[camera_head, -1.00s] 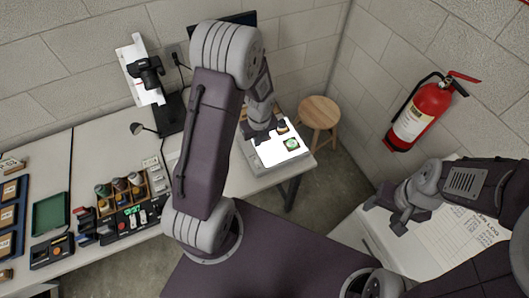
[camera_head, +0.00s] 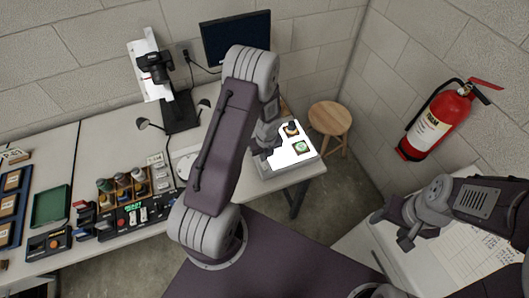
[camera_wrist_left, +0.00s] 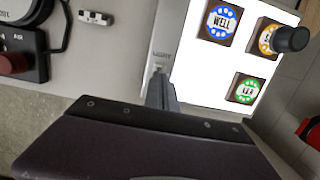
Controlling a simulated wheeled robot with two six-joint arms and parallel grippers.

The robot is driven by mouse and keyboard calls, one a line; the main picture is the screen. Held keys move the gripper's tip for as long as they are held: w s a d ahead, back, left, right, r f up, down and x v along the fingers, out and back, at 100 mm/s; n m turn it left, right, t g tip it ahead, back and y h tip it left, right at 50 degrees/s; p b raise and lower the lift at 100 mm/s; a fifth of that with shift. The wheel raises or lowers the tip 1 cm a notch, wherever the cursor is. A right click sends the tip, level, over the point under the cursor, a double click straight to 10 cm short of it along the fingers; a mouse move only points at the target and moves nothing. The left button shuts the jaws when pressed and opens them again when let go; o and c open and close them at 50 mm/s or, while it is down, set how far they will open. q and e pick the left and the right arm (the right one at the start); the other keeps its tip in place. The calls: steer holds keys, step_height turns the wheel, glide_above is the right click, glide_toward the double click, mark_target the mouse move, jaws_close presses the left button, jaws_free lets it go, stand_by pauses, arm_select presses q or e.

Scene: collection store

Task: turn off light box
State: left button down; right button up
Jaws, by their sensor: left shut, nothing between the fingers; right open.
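The light box (camera_head: 300,160) stands at the right end of the table, its top glowing white. It also shows in the left wrist view (camera_wrist_left: 200,75), lit, with a grey strip along its left side and a small pale part, perhaps a switch (camera_wrist_left: 158,67), on that strip. Blue, orange and green discs in dark square frames lie on its top. My left gripper (camera_wrist_left: 160,92) is shut and empty at this grey strip; whether it touches is unclear. In the head view my left gripper (camera_head: 266,150) is at the box's left side. My right gripper (camera_head: 396,228) is open and empty.
A black cylinder, perhaps a loupe (camera_wrist_left: 291,39), stands by the orange disc. A camera stand (camera_head: 180,110) and monitor (camera_head: 236,38) are behind. A stool (camera_head: 330,118) and fire extinguisher (camera_head: 437,122) are at right. Paper sheets (camera_head: 485,240) lie below my right arm.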

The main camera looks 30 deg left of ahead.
mark_target(264, 164)
arm_select(q)
steer(key=shift+w+a+f, duration=0.1)
steer(key=shift+a+f, duration=0.05)
steer(key=shift+f, duration=0.8)
steer(key=shift+f, duration=0.1)
steer(key=shift+a+f, duration=0.1)
